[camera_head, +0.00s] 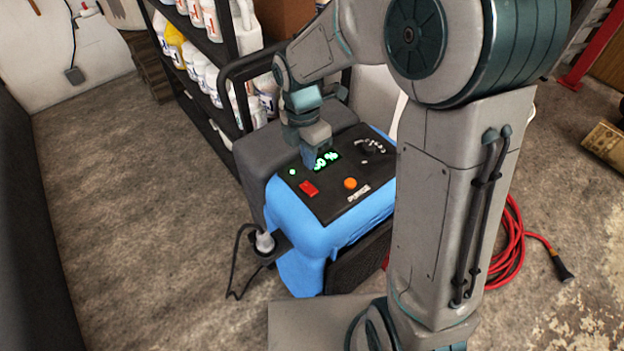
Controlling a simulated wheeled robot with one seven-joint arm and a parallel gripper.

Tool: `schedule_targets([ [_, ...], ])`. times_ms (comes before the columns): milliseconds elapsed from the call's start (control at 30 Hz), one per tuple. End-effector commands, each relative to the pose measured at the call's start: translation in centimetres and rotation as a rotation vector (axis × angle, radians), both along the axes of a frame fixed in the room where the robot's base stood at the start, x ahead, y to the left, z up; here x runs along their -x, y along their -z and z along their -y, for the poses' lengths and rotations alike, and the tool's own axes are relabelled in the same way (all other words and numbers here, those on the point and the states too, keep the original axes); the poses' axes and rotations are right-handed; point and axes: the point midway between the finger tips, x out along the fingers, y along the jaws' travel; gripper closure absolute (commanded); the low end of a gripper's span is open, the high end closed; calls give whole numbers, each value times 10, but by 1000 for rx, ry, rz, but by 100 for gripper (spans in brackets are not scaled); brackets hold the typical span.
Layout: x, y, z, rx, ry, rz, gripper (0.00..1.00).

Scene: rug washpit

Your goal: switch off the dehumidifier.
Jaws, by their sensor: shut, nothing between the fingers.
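The dehumidifier (300,240) is a blue and dark grey unit standing on the floor in the middle of the view. Its black top panel (330,203) has a red rocker switch (309,189), an orange round button (350,183), a dark knob (369,146), a lit green light (292,172) and a lit green display (328,160). My gripper (309,163) is shut and empty, pointing down over the panel beside the display, just behind the red switch. It hides part of the display. I cannot tell whether its tips touch the panel.
A black shelf rack (226,125) with white bottles stands behind on the left. A plug and black cable (240,262) hang at the dehumidifier's left side. A red hose or cable coil (513,245) lies on the floor at right. The left floor is clear.

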Motion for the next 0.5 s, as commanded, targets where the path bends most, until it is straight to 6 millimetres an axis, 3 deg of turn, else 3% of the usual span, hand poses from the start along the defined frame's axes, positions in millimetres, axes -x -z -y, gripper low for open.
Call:
schedule_targets([
  [200,6,45,4,2,-1,-3,100],
  [500,9,74,6,1,1,2,100],
])
